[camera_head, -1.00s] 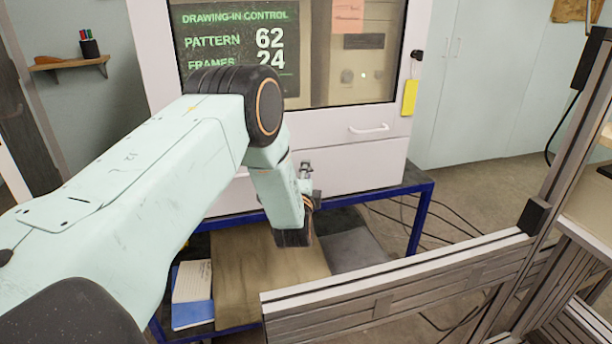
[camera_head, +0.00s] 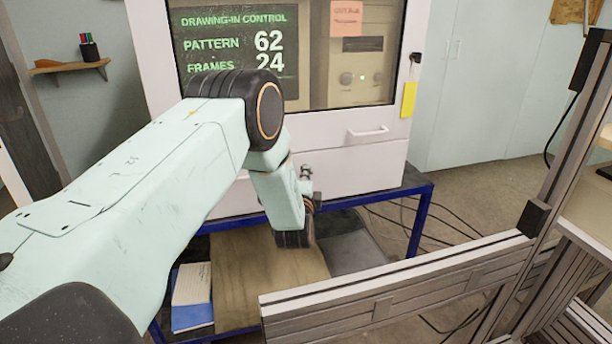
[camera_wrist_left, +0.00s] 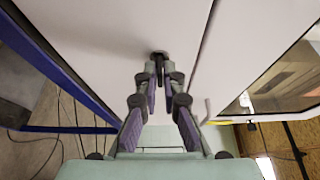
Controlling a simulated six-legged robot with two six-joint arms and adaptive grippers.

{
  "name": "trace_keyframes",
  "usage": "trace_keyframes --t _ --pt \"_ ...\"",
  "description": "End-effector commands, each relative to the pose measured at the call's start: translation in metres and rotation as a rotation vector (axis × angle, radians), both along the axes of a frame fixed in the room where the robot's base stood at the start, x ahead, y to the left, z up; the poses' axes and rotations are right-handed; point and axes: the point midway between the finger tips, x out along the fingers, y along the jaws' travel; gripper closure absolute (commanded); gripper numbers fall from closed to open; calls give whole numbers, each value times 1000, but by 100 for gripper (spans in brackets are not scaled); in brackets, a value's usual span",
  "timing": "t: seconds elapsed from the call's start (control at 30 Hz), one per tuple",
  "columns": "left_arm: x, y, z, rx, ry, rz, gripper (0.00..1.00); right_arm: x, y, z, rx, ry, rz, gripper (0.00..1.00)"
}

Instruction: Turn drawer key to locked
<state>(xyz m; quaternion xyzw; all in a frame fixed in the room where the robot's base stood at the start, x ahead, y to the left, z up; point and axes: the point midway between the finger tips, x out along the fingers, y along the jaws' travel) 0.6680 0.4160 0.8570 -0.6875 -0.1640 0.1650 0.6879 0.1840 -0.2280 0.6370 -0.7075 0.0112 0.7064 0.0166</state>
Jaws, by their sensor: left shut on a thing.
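The white drawer front (camera_head: 362,167) is the lower panel of the control cabinet, below the windowed door. My left gripper (camera_head: 306,172) reaches down from the left to this panel. The left wrist view shows its two fingers (camera_wrist_left: 161,68) closed at their tips around a small dark key (camera_wrist_left: 159,54) at the drawer front (camera_wrist_left: 105,45). The key's shape and its angle are mostly hidden by the fingertips. In the head view my arm and gripper hide the key. My right gripper is in neither view.
The cabinet door has a handle (camera_head: 368,132) above the drawer. A blue table frame (camera_head: 421,222) carries the cabinet. A metal rail (camera_head: 400,285) crosses the front right. Books (camera_head: 192,297) lie low at left. Cables lie on the floor at right.

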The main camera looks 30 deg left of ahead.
Motion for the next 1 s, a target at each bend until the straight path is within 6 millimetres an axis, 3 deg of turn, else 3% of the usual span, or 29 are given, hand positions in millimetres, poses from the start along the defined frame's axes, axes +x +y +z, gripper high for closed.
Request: trace_keyframes --t 0.43,1.0 --pt "2 2 1 -78 -103 3 100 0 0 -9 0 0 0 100" --pt "3 0 -2 -414 -503 0 100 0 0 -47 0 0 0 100"
